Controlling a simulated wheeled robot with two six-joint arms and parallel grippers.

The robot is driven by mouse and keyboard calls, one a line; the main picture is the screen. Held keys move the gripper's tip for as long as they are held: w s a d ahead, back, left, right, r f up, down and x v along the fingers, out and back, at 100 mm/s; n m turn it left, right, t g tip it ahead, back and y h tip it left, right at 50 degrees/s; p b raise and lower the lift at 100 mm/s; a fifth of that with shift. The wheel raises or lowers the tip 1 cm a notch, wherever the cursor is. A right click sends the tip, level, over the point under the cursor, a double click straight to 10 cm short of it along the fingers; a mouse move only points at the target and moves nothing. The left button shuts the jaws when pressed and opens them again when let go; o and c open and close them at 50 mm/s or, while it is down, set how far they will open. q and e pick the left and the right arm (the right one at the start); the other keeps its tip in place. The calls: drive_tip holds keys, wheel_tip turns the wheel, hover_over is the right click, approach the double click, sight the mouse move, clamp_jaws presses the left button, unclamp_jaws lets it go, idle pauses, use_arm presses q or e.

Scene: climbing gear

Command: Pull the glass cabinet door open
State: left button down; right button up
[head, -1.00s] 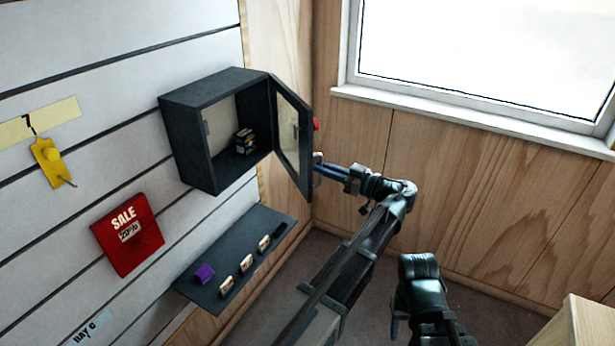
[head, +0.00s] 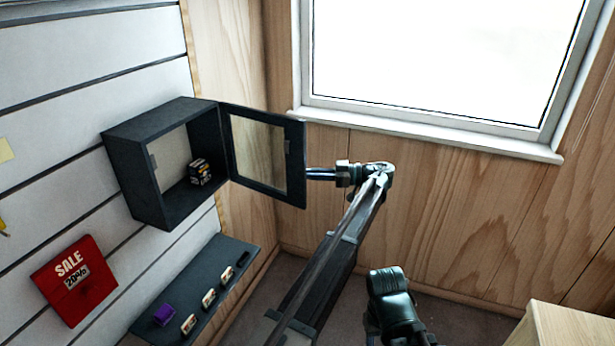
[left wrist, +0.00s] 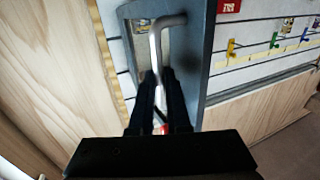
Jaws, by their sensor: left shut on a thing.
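The dark cabinet (head: 152,124) hangs on the slatted wall, and its glass door (head: 266,116) stands wide open, swung out to the right. A small black, yellow and white box (head: 200,172) sits inside. My left gripper (head: 318,174) is at the door's free edge, with its fingers partly hidden behind the frame. In the left wrist view, the grey bar handle (left wrist: 170,20) runs down between the two dark fingers (left wrist: 163,85), which are shut on it. My right gripper (head: 385,305) is low at the bottom, away from the cabinet, its jaws not clear.
Below the cabinet, a dark shelf (head: 222,262) carries several small items, including a purple one (head: 164,315). A red sale sign (head: 73,280) hangs at left. A wood-panelled wall (head: 440,190) and window stand behind; a wooden block (head: 570,330) is at lower right.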

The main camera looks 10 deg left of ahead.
use_arm(q)
drive_tip(key=shift+a+f, duration=0.1)
drive_tip(key=shift+a, duration=0.15)
drive_tip(key=c, duration=0.9)
unclamp_jaws()
drive_tip(key=shift+a+f, duration=0.1)
drive_tip(key=shift+a, duration=0.15)
drive_tip(key=shift+d, duration=0.2)
